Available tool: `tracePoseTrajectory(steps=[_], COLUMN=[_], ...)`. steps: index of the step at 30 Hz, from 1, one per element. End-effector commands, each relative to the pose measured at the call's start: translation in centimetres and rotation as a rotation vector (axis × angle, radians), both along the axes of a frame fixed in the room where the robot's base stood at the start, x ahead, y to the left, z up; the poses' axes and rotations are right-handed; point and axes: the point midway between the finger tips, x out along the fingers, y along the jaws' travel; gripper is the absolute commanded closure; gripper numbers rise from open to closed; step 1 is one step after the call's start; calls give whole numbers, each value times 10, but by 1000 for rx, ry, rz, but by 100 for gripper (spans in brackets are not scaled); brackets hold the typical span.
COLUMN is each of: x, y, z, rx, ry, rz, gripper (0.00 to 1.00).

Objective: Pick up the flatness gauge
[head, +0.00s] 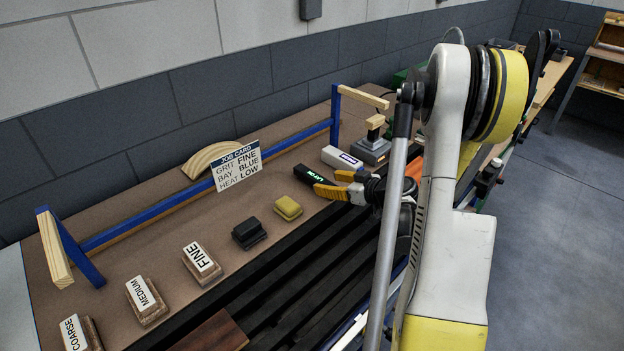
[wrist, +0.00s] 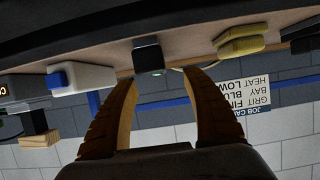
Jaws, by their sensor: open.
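The flatness gauge appears to be the black bar (head: 305,173) with a small lit green display, lying on the brown bench top in the head view. In the wrist view its dark end (wrist: 149,52) shows just beyond the fingertips, roughly between them. My gripper (head: 328,182) is open, with yellow-and-black fingers spread at the near end of the bar. In the wrist view my gripper (wrist: 158,78) has nothing clamped between its fingers. I cannot tell whether a finger touches the bar.
A yellow block (head: 288,208) and a black block (head: 249,233) lie to the left. A white block (head: 342,158) and a grey device (head: 374,148) stand behind. A job card (head: 237,167) leans by the blue rail (head: 150,225). Labelled sanding blocks (head: 202,262) lie further left.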

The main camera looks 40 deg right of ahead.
Motion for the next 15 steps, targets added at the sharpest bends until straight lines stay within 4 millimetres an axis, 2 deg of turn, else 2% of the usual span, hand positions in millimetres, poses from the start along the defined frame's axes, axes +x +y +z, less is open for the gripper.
tracePoseTrajectory(steps=[3, 8, 15], x=[13, 22, 56], y=[2, 2, 1], z=[-6, -9, -22], rx=[0, 0, 1], ry=[1, 1, 1], rz=[1, 0, 2], gripper=[42, 42, 42])
